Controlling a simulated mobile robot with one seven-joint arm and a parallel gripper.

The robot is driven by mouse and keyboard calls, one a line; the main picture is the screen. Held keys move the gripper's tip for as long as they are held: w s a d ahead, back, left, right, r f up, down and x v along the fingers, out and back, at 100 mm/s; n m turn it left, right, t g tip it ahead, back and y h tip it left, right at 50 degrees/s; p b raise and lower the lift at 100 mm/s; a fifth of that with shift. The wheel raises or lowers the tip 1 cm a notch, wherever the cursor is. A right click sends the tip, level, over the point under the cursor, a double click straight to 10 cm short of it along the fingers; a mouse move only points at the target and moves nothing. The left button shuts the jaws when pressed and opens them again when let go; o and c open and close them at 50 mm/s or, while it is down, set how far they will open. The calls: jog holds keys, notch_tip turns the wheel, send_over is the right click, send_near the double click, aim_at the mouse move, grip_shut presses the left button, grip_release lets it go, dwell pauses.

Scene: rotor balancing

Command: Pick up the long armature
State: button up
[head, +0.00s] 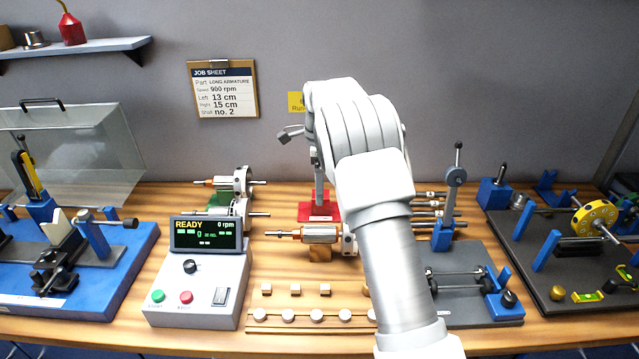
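Several armatures with orange-brown and silver bodies and thin steel shafts show in the head view. Two more lie one behind the other at left of centre: a rear armature (226,182) and a front armature (236,212), the front one partly behind the control box. I cannot tell for sure which is the long one. My arm reaches up over the bench, and its white wrist hides my gripper fingers. No armature is seen touching my arm.
A control box (195,288) reading READY stands front left. A blue-based machine (100,290) with a clear guard (75,150) is at left. A red-footed stand (318,210) is behind my arm. A dark fixture (480,312) and a rig with a yellow disc (594,218) are right.

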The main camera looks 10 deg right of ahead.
jog(key=m+b, duration=0.6)
jog(key=m, duration=3)
send_over(323, 227)
jog(key=s, duration=0.1)
jog(key=shift+t, duration=0.3)
notch_tip(323, 227, down, 9)
jog(key=shift+d+f, duration=0.1)
jog(key=shift+w+f, duration=0.2)
jog(key=shift+f, duration=1.3)
jog(key=shift+w+f, duration=0.2)
jog(key=shift+f, duration=1.3)
grip_shut()
jog(key=shift+w+r, duration=0.1)
jog(key=shift+r, duration=0.1)
